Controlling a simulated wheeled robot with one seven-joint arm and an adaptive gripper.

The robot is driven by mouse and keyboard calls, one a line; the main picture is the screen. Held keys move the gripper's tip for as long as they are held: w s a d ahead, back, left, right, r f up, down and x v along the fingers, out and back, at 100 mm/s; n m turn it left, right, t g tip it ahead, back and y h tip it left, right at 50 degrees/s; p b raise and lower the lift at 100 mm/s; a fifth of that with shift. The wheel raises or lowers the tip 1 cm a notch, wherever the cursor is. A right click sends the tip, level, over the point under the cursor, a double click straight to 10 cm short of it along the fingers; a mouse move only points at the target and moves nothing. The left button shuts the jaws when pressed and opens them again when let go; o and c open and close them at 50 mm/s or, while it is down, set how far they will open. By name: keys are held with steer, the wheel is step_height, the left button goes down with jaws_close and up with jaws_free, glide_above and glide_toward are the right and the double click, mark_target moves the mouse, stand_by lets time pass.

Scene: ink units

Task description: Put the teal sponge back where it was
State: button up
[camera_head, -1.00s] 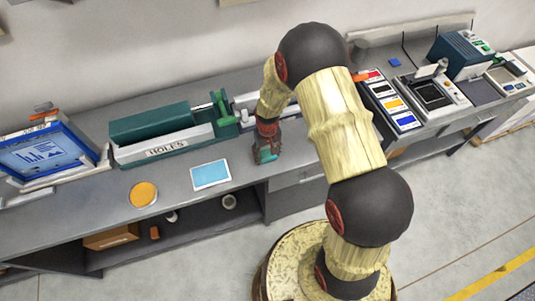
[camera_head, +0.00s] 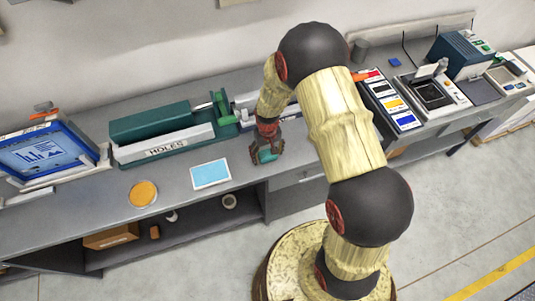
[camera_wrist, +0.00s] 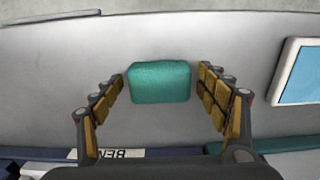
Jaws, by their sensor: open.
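The teal sponge (camera_wrist: 160,82) lies on the grey bench top (camera_wrist: 45,78), between the spread fingers of my gripper (camera_wrist: 163,95) in the wrist view. A gap shows between the sponge and the fingers on each side, and the gripper is open. In the head view my gripper (camera_head: 266,150) is low over the bench near its front edge, with a bit of the sponge (camera_head: 268,154) showing there. I cannot tell exactly how far above the bench the fingertips are.
A light blue pad with a white border (camera_head: 210,173) and a round orange disc (camera_head: 143,194) lie to the left. Behind are the green device marked HOLES (camera_head: 150,122) and a tablet stand (camera_head: 45,155). Ink colour panels (camera_head: 392,100) stand to the right.

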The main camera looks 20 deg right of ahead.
step_height(320, 180, up, 12)
step_height(320, 180, up, 9)
steer(key=t, duration=0.1)
glide_above(268, 154)
steer(key=s+r+t, duration=0.2)
steer(key=s+r, duration=0.5)
steer(key=r, duration=0.5)
steer(key=s+r+t, duration=0.2)
steer(key=s+r, duration=0.7)
steer(key=s, duration=0.5)
steer(key=shift+s+r+t, duration=0.3)
steer(key=shift+s+r, duration=0.05)
steer(key=shift+s, duration=0.05)
step_height(268, 154, down, 15)
steer(key=b, duration=1.5)
